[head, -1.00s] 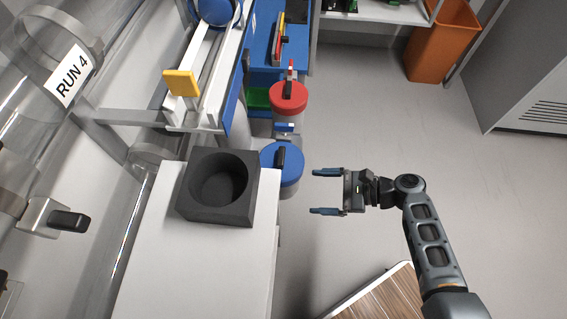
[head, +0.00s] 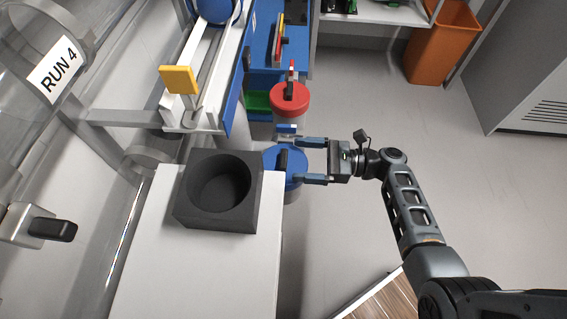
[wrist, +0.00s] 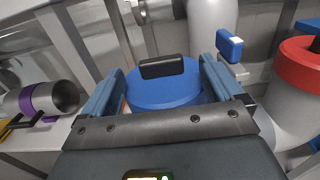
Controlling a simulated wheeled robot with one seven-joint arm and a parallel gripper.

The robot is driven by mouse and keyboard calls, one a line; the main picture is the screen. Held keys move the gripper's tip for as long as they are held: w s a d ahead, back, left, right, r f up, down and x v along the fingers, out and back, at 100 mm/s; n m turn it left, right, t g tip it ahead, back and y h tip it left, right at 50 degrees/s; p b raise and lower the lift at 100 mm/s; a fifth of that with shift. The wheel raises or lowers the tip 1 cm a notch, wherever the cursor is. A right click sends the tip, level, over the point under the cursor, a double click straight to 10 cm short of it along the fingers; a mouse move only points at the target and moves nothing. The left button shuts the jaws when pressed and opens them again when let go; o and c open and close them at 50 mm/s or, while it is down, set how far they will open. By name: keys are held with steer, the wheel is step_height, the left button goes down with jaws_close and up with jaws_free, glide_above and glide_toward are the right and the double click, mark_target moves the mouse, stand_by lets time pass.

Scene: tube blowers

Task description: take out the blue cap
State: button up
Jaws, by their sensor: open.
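The blue cap (head: 291,163) is a round lid with a black handle on a canister, just right of the white counter in the head view. In the wrist view the blue cap (wrist: 163,91) lies ahead between the fingers, with its black handle (wrist: 161,67) on top. My gripper (head: 311,160) is open, and its two blue fingers reach toward the cap from the right. Nothing is held.
A canister with a red lid (head: 289,98) stands just behind the blue one. A black block with a round hollow (head: 218,190) sits on the white counter (head: 190,270) to the left. Clear tubing labelled RUN 4 is at far left.

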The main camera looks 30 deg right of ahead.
mark_target(290, 163)
steer(key=shift+x, duration=1.85)
steer(key=shift+c, duration=0.4)
steer(key=c, duration=1.1)
